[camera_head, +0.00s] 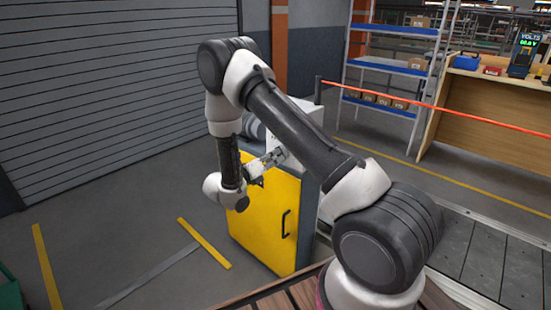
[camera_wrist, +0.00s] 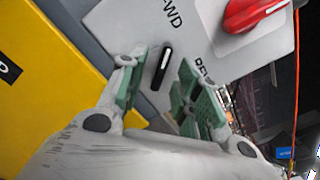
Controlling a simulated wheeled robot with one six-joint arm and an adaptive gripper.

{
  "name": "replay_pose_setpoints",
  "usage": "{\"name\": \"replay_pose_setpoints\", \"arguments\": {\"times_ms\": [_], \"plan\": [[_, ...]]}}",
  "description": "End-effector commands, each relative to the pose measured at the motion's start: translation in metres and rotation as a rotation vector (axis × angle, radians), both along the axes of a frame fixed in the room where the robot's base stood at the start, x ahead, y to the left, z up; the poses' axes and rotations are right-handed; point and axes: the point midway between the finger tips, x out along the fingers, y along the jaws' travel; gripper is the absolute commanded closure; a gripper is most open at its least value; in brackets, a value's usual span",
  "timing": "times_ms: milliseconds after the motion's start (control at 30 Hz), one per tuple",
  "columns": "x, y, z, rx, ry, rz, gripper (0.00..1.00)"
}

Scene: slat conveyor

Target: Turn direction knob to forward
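The direction knob (camera_wrist: 163,66) is a small black bar with a white line, set on a light grey panel (camera_wrist: 130,20). In the wrist view it stands nearly upright in the picture. A partly cut-off label ending in "WD" lies above it, and a partly hidden "REV" label lies to its right. My gripper (camera_wrist: 162,76) is open, with its green-padded fingers on either side of the knob in this view. A gap shows between the knob and each finger; the depth of the fingers is unclear. In the head view my gripper (camera_head: 274,157) is at the control box, and the knob is hidden.
A red rotary knob (camera_wrist: 250,12) sits on the same panel, up and right of my right finger. A yellow cabinet door (camera_head: 265,215) with a black handle is below the box. A red barrier band (camera_head: 440,108) runs behind. Open floor lies left.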

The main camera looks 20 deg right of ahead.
Motion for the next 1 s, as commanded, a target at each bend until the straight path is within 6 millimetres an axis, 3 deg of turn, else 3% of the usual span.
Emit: {"name": "replay_pose_setpoints", "arguments": {"times_ms": [200, 433, 600, 1000], "plan": [[-0.018, 0.048, 0.0, 0.0, 0.0, 0.006, 0.67], [-0.034, 0.085, 0.0, 0.0, 0.0, 0.005, 0.67], [-0.039, 0.095, 0.0, 0.001, 0.0, 0.002, 0.67], [-0.039, 0.096, 0.0, 0.001, 0.0, 0.001, 0.67]]}}
